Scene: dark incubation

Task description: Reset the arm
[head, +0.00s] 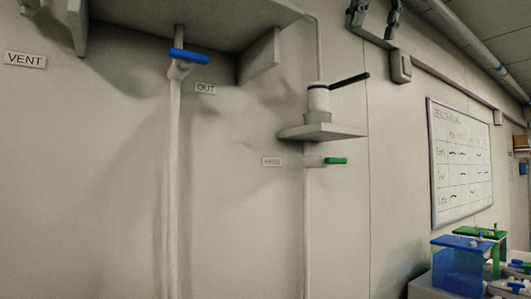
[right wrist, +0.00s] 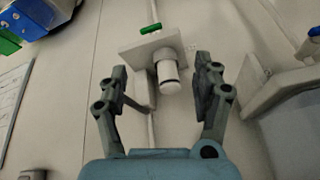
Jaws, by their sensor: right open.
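My right gripper (head: 373,28) shows at the top edge of the head view, with its two dark fingers apart and nothing between them. It also shows in the right wrist view (right wrist: 161,68), open and empty. Beyond the fingers there, a white cylinder (right wrist: 167,70) stands out from a small wall shelf (right wrist: 135,47). In the head view this white cylinder (head: 318,98) carries a black lever pointing up to the right, and the gripper is above and right of it, apart from it. My left gripper cannot be made out.
A blue-handled valve (head: 188,56) sits on the left pipe below a large grey ledge (head: 215,22). A green-handled valve (head: 335,161) is under the small shelf (head: 345,131). A whiteboard (head: 460,160) hangs at right, above a blue box (head: 458,268) and a green one (head: 494,262).

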